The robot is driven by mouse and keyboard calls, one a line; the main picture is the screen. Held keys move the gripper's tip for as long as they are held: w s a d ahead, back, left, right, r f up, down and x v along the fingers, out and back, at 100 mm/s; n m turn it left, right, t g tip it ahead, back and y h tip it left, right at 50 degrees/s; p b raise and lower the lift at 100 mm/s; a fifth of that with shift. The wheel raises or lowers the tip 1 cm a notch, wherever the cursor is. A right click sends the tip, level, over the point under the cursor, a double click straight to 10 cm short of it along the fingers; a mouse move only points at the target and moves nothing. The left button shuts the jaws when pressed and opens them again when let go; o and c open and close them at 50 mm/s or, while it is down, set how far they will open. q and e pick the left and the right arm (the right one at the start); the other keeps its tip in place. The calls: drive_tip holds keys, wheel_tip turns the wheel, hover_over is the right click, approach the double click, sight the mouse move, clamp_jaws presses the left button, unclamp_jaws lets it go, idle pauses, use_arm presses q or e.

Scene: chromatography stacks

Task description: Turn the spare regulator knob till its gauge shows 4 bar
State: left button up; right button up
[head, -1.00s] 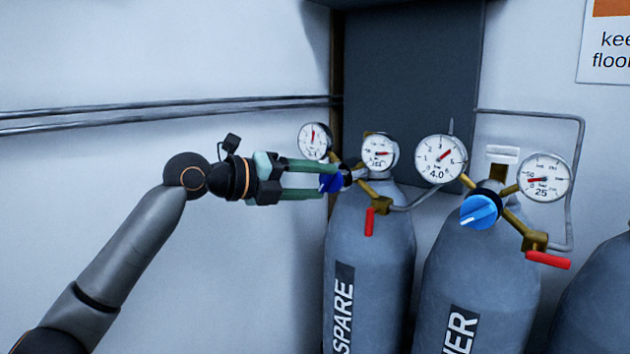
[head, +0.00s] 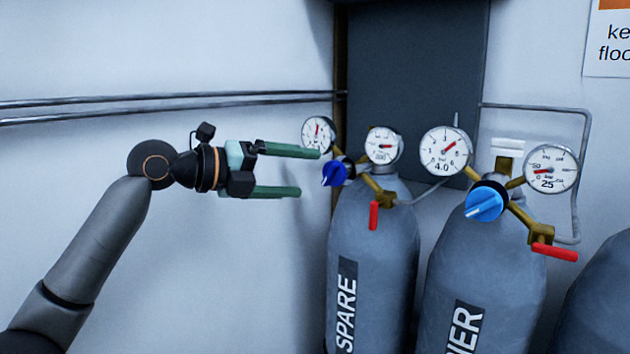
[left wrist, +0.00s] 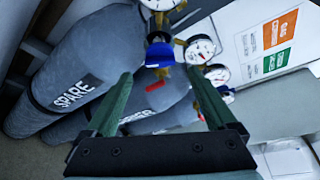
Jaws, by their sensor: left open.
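The spare regulator's dark blue knob (head: 334,174) sits on the front of the grey cylinder marked SPARE (head: 372,235). Its left gauge (head: 318,133) has a needle pointing roughly straight up; its digits are too small to read. Its right gauge (head: 383,146) stands above the cylinder. My left gripper (head: 310,172) is open and empty, with its green fingers pointing right, just left of the knob and apart from it. In the left wrist view the blue knob (left wrist: 160,55) shows ahead, beyond the open fingers. My right gripper is in neither view.
A second cylinder (head: 480,270) stands to the right with a lighter blue knob (head: 484,204), a gauge labelled 4.0 (head: 446,151) and one labelled 25 (head: 551,169). Red valve handles (head: 374,215) hang below the regulators. Pipes (head: 170,103) run along the wall.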

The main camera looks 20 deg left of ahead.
use_arm(q)
drive_tip(key=b+v, duration=0.1)
drive_tip(key=v, duration=0.6)
drive_tip(key=shift+s, duration=0.3)
drive_tip(key=shift+a, duration=0.15)
drive_tip(key=w+d+f+n+y, duration=0.1)
drive_tip(key=w+d+f+n, duration=0.15)
drive_tip(key=f, duration=0.55)
drive_tip(key=w+d+f+n+y, duration=0.1)
drive_tip(key=w+f+n, duration=0.3)
drive_tip(key=f, duration=0.4)
wheel_tip(320, 180, down, 21)
drive_tip(key=s+d+n+y, duration=0.2)
drive_tip(key=d+n, duration=0.1)
drive_tip(key=n, duration=0.6)
drive_tip(key=s+d+f+n+g+y, duration=0.1)
drive_tip(key=s+f+n, duration=0.3)
drive_tip(key=s+f, duration=0.3)
drive_tip(key=s+d+f+n+g+y, duration=0.1)
drive_tip(key=s+f+n, duration=0.35)
drive_tip(key=f, duration=0.55)
drive_tip(key=s+d+f+n+y, duration=0.1)
drive_tip(key=s+f, duration=0.3)
drive_tip(key=s, duration=0.4)
drive_tip(key=s+d+f+n+p, duration=0.1)
drive_tip(key=s+f+n, duration=0.3)
drive_tip(key=s, duration=0.4)
drive_tip(key=shift+s+n+g+y, duration=0.25)
drive_tip(key=shift+n+g+y, duration=0.05)
drive_tip(key=shift+g+y, duration=0.1)
